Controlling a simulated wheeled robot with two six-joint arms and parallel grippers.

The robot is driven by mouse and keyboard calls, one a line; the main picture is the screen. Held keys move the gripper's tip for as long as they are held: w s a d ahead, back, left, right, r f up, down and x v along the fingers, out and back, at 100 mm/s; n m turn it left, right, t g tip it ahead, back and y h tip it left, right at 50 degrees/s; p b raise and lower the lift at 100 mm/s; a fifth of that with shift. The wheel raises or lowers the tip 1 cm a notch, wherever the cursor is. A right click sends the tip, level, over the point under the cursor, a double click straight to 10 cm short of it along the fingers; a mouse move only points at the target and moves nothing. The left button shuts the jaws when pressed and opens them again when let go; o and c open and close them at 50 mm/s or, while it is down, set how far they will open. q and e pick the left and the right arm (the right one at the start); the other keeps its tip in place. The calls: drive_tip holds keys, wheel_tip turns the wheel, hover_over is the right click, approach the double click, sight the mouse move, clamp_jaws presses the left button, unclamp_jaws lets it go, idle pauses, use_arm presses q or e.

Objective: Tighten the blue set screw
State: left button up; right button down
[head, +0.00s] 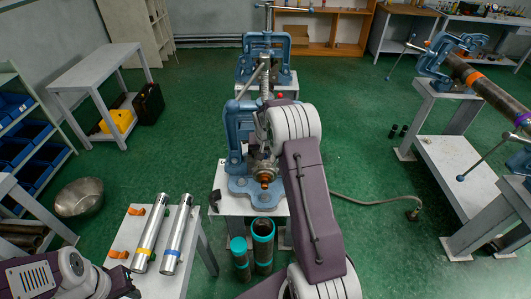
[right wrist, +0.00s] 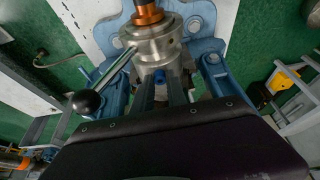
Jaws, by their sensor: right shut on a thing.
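The blue pipe vise (head: 262,190) stands on a white bench in the middle of the head view. A round metal fitting (right wrist: 150,40) with a copper-coloured end (right wrist: 147,14) sits in it, also seen in the right wrist view. The blue set screw (right wrist: 159,76) shows at the near side of the fitting, between the fingertips of my right gripper (right wrist: 162,92), which is shut on it. In the head view my right arm hides most of that gripper. My left gripper (head: 125,283) is at the lower left, away from the vise; its finger gap is unclear.
A lever with a black ball knob (right wrist: 87,102) sticks out beside my right gripper. Two silver cylinders (head: 163,235) lie on a white table at left. Teal-topped pipes (head: 262,240) stand in front of the vise. Another vise (head: 440,55) holds a long pipe at right.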

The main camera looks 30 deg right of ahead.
drive_tip(key=shift+w+r+m, duration=0.2)
drive_tip(key=shift+m, duration=0.4)
drive_tip(key=c, duration=1.5)
unclamp_jaws()
drive_tip(key=shift+o, duration=0.9)
drive_tip(key=shift+s, duration=0.1)
drive_tip(key=b+v, duration=0.1)
drive_tip(key=v, duration=0.8)
drive_tip(key=shift+a+b, duration=0.15)
drive_tip(key=shift+b, duration=0.2)
drive_tip(key=shift+f, duration=0.15)
